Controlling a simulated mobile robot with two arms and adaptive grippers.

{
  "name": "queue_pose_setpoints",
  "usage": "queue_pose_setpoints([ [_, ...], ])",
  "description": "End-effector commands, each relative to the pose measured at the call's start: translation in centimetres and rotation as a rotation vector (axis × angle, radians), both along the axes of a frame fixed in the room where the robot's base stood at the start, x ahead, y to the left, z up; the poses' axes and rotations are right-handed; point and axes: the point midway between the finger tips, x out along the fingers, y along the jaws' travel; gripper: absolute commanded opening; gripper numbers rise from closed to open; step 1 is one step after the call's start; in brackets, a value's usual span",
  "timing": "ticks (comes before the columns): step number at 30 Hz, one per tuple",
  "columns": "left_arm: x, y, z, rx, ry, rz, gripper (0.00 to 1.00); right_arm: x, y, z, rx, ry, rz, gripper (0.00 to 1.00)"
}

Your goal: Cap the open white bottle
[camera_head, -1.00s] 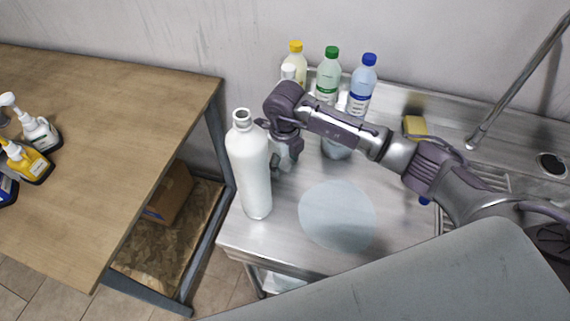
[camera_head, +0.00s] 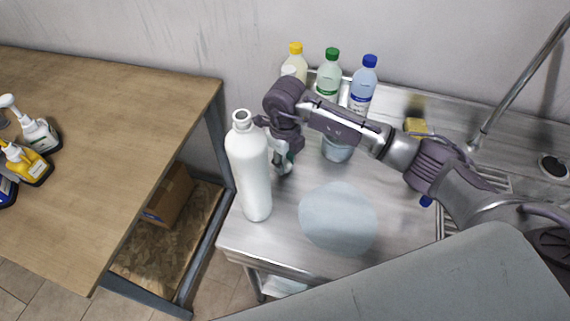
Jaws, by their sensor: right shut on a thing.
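The open white bottle (camera_head: 252,172) stands upright at the left end of the metal counter. Its neck (camera_head: 242,120) is bare, with a dark opening on top. My right gripper (camera_head: 284,168) points down just right of the bottle, below the neck's height in the picture. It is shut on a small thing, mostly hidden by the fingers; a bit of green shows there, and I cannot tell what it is. Whether the gripper touches the bottle is unclear. A small blue object (camera_head: 425,201) lies partly hidden under my right arm. My left gripper is not in view.
Yellow-capped (camera_head: 296,60), green-capped (camera_head: 328,75) and blue-capped (camera_head: 363,88) bottles stand at the back. A bluish container (camera_head: 337,150) sits under my arm. A pale round patch (camera_head: 338,228) marks the counter (camera_head: 288,235). A sponge (camera_head: 416,126) lies near the sink.

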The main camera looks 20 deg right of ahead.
Motion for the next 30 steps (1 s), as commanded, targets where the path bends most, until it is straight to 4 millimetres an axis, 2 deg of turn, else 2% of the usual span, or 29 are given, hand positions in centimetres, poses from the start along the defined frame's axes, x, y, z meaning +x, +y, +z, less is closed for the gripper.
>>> queue_pose_setpoints([
  [4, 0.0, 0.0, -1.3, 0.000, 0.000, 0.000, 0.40, 0.2, 0.0, 2.4, 0.000, -0.008, 0.002, 0.25],
  [12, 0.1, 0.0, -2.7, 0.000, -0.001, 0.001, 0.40, -5.0, -3.7, 5.9, -0.003, -0.004, -0.001, 0.25],
  [18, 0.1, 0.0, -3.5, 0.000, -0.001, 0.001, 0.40, -8.0, -5.6, 8.2, -0.002, -0.004, 0.000, 0.25],
  [24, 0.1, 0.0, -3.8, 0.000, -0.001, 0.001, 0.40, -9.4, -6.5, 9.3, -0.001, -0.002, -0.001, 0.25],
  [30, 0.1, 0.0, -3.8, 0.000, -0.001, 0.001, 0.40, -9.7, -6.6, 9.6, -0.001, -0.001, 0.000, 0.25],
])
